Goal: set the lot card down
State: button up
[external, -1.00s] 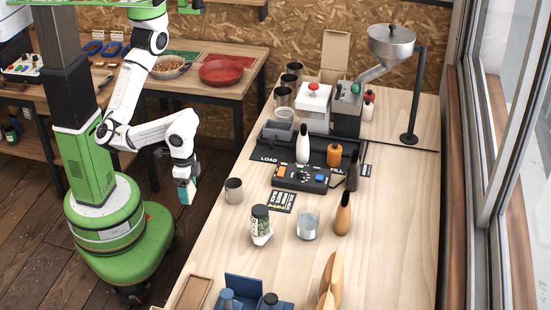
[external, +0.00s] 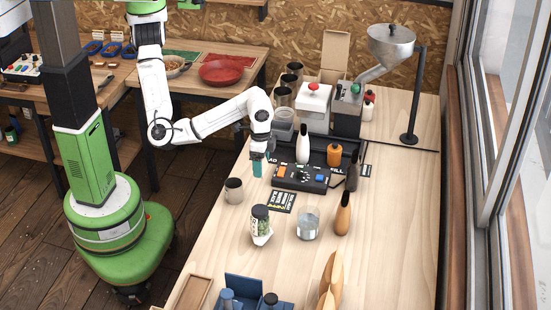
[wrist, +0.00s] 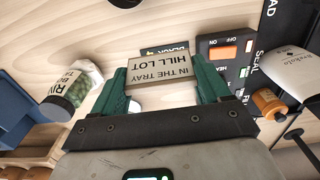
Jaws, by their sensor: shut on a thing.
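My gripper (external: 257,167) hangs over the left part of the bench, beside the black control box. In the wrist view its two green fingers (wrist: 163,80) are shut on the lot card (wrist: 163,67), a pale tan card with dark print reading "IN THE TRAY" and "HILL LOT", upside down there. The card is held above the wood. I cannot make it out in the external view, where the fingers hide it.
The bench's front middle is fairly clear.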

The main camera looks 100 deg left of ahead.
jog(key=w+d+f, duration=0.2)
jog(key=w+f, duration=0.1)
jog(key=w, duration=0.4)
send_over(290, 209)
jog(key=f, duration=0.4)
jog(key=shift+s+a+f, duration=0.2)
jog(key=shift+s+f, duration=0.1)
jog(key=shift+s, duration=0.1)
jog(key=shift+w+d+f, duration=0.15)
jog(key=shift+w+f, duration=0.3)
jog(key=shift+f, duration=1.65)
jog(key=shift+f, duration=0.1)
jog(key=o, duration=1)
notch_tip(290, 209, up, 12)
jog(key=b, duration=0.1)
